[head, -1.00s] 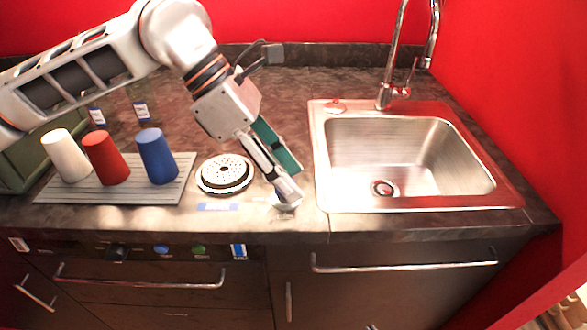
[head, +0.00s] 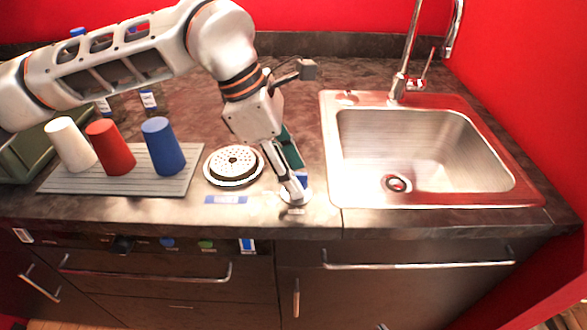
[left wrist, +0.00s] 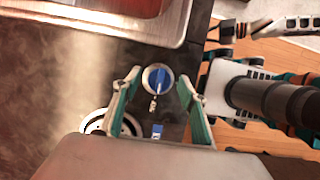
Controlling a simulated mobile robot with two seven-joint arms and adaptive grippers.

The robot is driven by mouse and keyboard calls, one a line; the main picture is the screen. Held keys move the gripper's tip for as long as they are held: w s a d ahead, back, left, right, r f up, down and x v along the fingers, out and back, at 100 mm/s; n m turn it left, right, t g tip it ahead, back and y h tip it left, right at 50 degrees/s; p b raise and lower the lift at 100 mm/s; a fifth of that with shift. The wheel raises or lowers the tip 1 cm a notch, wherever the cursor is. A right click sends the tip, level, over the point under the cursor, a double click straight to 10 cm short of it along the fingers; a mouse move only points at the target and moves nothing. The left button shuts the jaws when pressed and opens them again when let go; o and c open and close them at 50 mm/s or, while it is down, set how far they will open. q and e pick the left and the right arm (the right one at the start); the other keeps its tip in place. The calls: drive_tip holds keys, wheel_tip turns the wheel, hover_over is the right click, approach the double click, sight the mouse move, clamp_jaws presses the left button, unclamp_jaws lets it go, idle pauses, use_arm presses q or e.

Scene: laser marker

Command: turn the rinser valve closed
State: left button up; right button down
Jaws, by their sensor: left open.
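The rinser valve is a small round metal disc with a blue handle (left wrist: 158,77), seen from above in the left wrist view. In the head view its round base (head: 297,199) sits near the counter's front edge, partly hidden by my gripper. My left gripper (left wrist: 158,80) is open, with one finger on each side of the valve; I cannot tell whether they touch it. In the head view the left gripper (head: 294,186) points down at the valve. The round perforated rinser (head: 233,160) lies to its left.
The steel sink (head: 335,190) is just right of the valve, with a tall faucet (head: 405,75) behind it. White (head: 71,146), red (head: 110,148) and blue (head: 163,147) cups stand on a slatted mat (head: 110,188) at left. Drawers and handles lie below the counter edge.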

use_arm(q)
drive_tip(key=c, duration=1.1)
